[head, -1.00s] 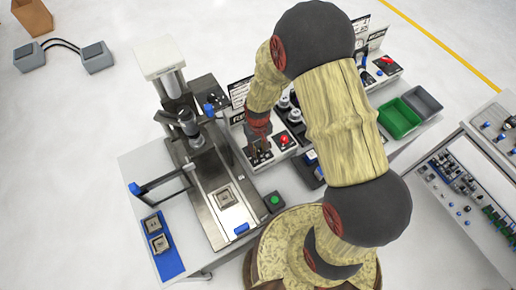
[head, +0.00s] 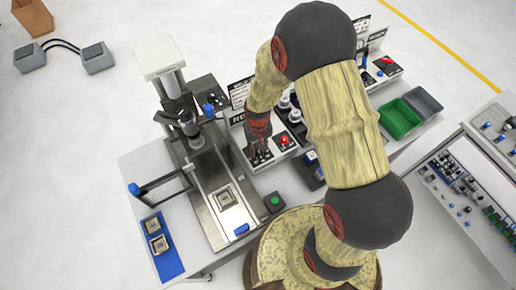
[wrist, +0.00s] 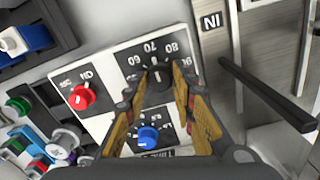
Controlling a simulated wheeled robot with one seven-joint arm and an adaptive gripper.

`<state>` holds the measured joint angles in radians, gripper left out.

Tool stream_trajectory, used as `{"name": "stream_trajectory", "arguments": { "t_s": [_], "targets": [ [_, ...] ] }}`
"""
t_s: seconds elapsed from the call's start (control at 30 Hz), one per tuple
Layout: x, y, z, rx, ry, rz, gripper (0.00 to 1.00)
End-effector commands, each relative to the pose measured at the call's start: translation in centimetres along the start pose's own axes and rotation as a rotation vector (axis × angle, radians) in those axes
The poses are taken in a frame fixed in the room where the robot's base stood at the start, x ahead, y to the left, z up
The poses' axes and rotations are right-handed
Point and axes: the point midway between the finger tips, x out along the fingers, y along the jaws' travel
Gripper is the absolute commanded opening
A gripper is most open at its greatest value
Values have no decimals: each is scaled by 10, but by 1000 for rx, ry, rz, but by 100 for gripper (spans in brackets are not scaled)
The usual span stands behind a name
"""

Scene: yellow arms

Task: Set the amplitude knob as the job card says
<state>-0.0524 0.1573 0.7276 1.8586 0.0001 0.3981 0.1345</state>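In the wrist view a black knob (wrist: 157,77) has a scale reading about 60 to 90 around it, upside down in the picture. My gripper (wrist: 159,88) has its two yellow-brown fingers on either side of this knob. The fingers stand apart; a narrow gap seems to show, and contact is not clear. A blue knob (wrist: 149,138) shows between the fingers, nearer the palm, and a red knob (wrist: 82,97) is to the left. The knob's name label cannot be read. In the head view my gripper (head: 258,152) is low over the control panel (head: 283,153); the fingers partly cover its knobs.
A sign board (head: 239,93) with unreadable text stands behind the panel. A press (head: 182,110) with a metal bed is to the left. A dark bar (wrist: 265,95) shows at right in the wrist view.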

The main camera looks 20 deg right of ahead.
Motion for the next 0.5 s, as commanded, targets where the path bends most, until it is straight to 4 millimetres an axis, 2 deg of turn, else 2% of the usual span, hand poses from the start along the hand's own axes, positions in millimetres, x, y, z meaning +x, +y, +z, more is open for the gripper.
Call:
{"name": "stream_trajectory", "arguments": {
  "t_s": [0.23, 0.5],
  "targets": [
    [0, 0, 0, -1, 0, 0, 41],
    [0, 0, 0, -1, 0, 0, 41]
  ]
}}
